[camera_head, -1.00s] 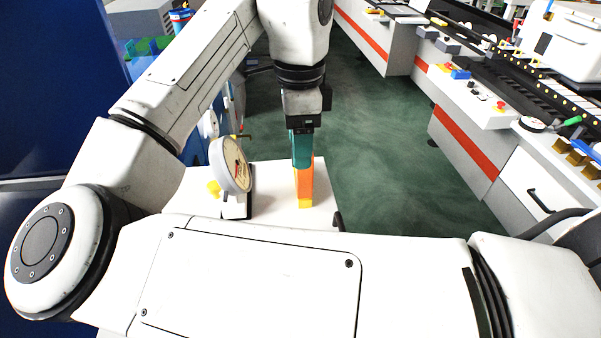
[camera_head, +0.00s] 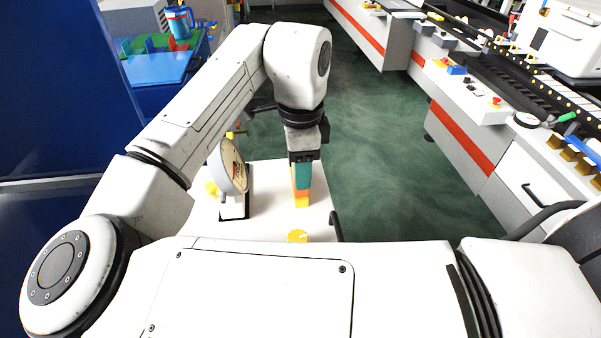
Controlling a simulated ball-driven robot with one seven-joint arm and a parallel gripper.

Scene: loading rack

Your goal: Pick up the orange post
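My gripper (camera_head: 302,182) points down over the white table, with its teal finger in front of the orange post. Only a narrow orange strip of the post (camera_head: 294,178) shows at the left of the finger. A yellow-orange base (camera_head: 301,201) shows just below it on the table. The finger overlaps most of the post in this view. The other finger is hidden, so I cannot tell whether the gripper is open or shut on the post.
A round dial gauge (camera_head: 233,166) stands on the white table (camera_head: 262,214), left of my gripper. A yellow round piece (camera_head: 298,236) lies near the front. A conveyor bench (camera_head: 470,150) is at the right, and a blue table (camera_head: 160,68) at the back left. Green floor lies between.

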